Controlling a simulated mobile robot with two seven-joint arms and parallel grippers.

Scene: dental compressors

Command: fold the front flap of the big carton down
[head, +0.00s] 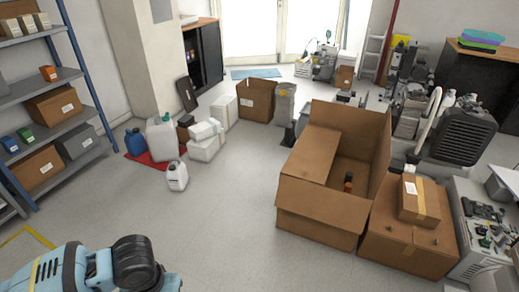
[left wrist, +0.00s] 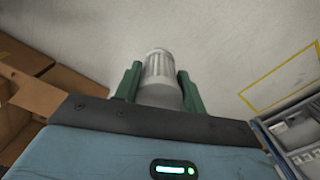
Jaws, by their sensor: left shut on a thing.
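The big carton (head: 318,230) stands on the floor right of centre in the head view, its top partly open. Its back flap (head: 345,122) and right flap (head: 381,160) stand up. A left panel (head: 306,157) lies across the left of the opening. The front flap (head: 318,203) shows as a band along the near side; I cannot tell whether it stands up or hangs outside. A dark bottle with an orange part (head: 348,183) is inside. My left gripper (left wrist: 160,78) is shut on a grey ribbed cylinder (left wrist: 158,66), seen in the left wrist view. My right gripper is out of view.
A closed carton (head: 405,240) with a small taped box (head: 420,203) adjoins the big carton's right side. A shelf rack (head: 60,130) stands left. White jugs (head: 177,177) stand on the floor. The floor between (head: 220,230) is clear.

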